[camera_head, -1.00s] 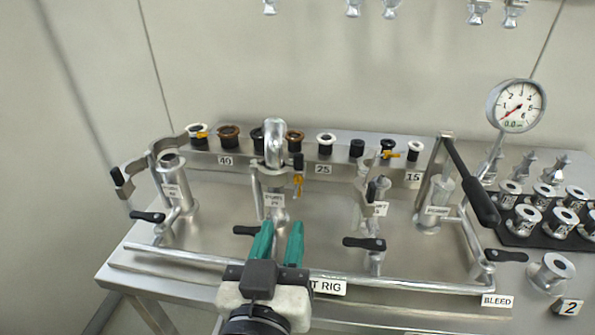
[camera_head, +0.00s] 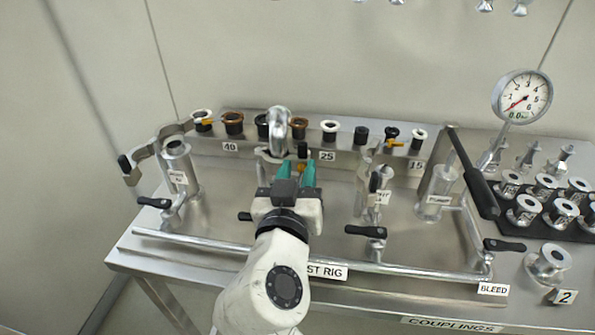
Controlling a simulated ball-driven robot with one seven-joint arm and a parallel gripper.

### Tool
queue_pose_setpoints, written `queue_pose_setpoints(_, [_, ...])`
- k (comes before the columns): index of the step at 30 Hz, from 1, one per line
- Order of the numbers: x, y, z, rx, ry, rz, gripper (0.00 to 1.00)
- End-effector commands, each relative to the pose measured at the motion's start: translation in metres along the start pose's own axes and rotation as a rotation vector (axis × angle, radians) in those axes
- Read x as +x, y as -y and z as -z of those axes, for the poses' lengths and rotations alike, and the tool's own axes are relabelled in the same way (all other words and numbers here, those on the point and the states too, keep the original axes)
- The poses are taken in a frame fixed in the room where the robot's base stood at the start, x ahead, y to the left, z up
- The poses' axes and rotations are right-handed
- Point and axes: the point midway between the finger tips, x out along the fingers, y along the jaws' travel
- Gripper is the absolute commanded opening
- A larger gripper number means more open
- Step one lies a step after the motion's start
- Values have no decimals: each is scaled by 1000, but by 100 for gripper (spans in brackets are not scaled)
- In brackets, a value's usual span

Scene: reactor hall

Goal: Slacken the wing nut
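The wing nut is not clearly visible now. The earlier frame showed it as a small orange piece below a black knob (camera_head: 302,150) on the clamp of the second station. My gripper (camera_head: 297,168), with two green fingers, now covers that spot. The fingers point away from me just below the knob, with a gap between them. The clamp (camera_head: 265,157) sits at the bent steel pipe (camera_head: 279,130), partly behind the gripper. Whether the fingers touch the wing nut cannot be seen.
An open clamp (camera_head: 135,165) stands left. A long black-handled lever (camera_head: 482,195) and the gauge (camera_head: 522,97) stand right. A front pipe (camera_head: 380,268) runs along the rig.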

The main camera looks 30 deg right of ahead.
Motion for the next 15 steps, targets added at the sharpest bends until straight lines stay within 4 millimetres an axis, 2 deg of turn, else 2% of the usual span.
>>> queue_pose_setpoints(5, [0,0,0,0,0,0,33])
queue_pose_setpoints(15, [0,0,0,0,0,0,2])
